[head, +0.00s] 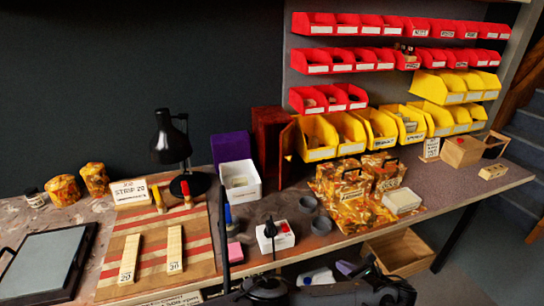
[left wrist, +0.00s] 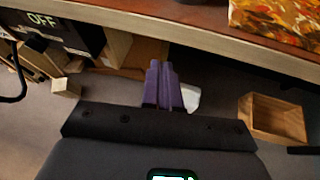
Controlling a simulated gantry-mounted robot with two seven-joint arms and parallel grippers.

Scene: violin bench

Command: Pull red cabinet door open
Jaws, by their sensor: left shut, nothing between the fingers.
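The red cabinet (head: 266,150) is a tall dark-red box at the back of the bench, in the head view. A narrow reddish-brown panel (head: 287,150) stands out at its right side, looking like its door partly swung out. I cannot tell how wide the gap is. My left gripper (head: 345,268) is low at the front, below the bench edge and well apart from the cabinet. In the left wrist view its purple fingers (left wrist: 163,88) are together with nothing between them. The cabinet does not show in the left wrist view. My right gripper is in neither view.
A white box (head: 240,182) and purple box (head: 230,147) stand left of the cabinet. Yellow bins (head: 318,138) crowd its right. A wooden crate (head: 400,252) sits below the bench.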

